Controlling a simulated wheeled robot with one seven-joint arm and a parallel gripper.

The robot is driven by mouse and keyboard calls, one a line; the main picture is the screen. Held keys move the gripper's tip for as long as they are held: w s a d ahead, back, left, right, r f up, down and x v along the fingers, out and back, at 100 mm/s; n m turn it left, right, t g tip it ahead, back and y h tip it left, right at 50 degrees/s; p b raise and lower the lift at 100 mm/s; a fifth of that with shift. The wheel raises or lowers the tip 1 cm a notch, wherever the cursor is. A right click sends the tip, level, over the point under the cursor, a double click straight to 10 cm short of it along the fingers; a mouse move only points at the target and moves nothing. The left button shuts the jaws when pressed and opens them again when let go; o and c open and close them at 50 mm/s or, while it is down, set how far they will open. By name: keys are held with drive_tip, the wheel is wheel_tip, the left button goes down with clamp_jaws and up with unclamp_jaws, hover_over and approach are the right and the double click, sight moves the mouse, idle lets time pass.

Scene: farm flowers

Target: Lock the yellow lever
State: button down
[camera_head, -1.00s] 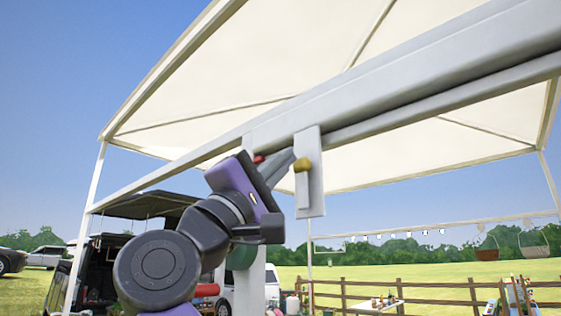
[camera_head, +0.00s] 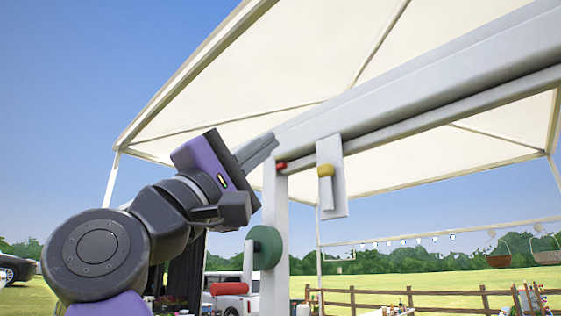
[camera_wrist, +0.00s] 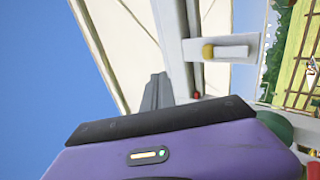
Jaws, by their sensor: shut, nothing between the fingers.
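The yellow lever (camera_head: 326,170) has a yellow knob and a pale stem hanging down from it. It sits on a white upright plate (camera_head: 336,200) fixed to the canopy's beam. In the wrist view the yellow knob (camera_wrist: 208,51) and the plate (camera_wrist: 236,50) appear above and right of the fingers. My gripper (camera_head: 272,141) is shut and empty, to the left of the lever and apart from it. Its grey fingers also show in the wrist view (camera_wrist: 157,92), pointing up. The contact between lever and plate is too small to make out.
A small red knob (camera_head: 281,166) is on the beam near my fingertips. Below my gripper a green wheel (camera_head: 265,247) with a crank and red handle (camera_head: 230,289) sits on the white post (camera_head: 281,220). Open air lies between fingers and lever.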

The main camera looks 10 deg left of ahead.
drive_tip(key=shift+s+a, duration=0.95)
drive_tip(key=shift+s, duration=0.25)
